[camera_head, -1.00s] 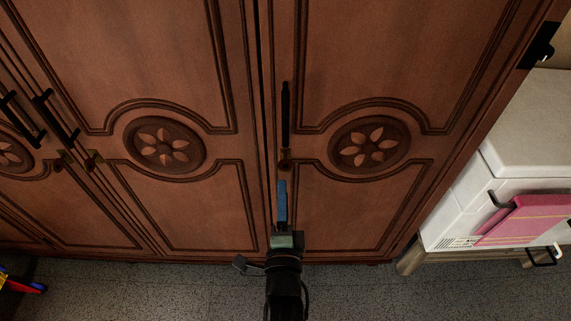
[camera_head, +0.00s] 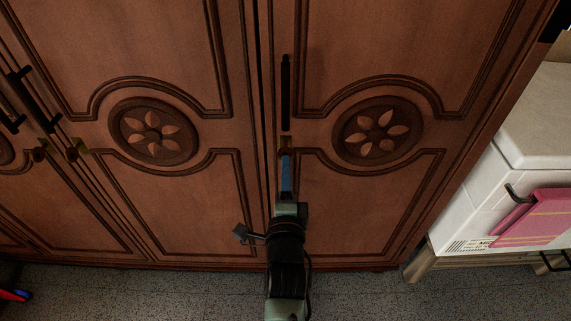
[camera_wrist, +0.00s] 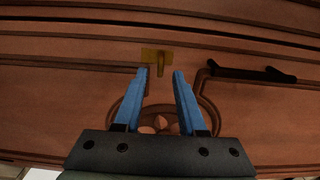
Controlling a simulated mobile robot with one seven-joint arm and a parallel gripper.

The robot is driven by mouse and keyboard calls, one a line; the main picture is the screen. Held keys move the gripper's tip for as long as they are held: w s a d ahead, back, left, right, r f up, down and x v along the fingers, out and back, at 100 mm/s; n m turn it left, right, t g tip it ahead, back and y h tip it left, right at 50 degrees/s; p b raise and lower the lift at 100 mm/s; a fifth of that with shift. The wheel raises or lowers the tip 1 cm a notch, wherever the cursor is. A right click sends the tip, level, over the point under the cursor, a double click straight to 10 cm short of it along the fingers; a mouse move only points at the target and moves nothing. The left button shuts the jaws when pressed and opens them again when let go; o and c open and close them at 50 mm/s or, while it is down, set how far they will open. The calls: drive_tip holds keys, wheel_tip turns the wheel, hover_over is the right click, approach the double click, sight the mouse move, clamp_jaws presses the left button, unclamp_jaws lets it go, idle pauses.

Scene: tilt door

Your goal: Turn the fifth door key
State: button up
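The rightmost wardrobe door (camera_head: 385,205) is brown wood with a carved flower medallion. Its small brass key (camera_head: 285,144) sits in the lock just below a vertical black handle (camera_head: 286,92). In the wrist view the brass lock plate and key (camera_wrist: 160,56) lie just beyond the fingertips, nearer the left finger. My gripper (camera_head: 286,157) reaches up to the key from below with its blue fingers. The wrist view shows my gripper (camera_wrist: 163,74) open, with a clear gap between the fingertips. I cannot tell whether a finger touches the key.
The neighbouring door (camera_head: 165,195) is shut beside it, and further left are more handles and keys (camera_head: 76,150). A white cabinet (camera_head: 520,150) with a pink towel (camera_head: 535,218) stands close on the right.

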sight(285, 153)
drive_tip(key=shift+w+b, duration=1.2)
drive_tip(key=shift+w, duration=1.7)
clamp_jaws()
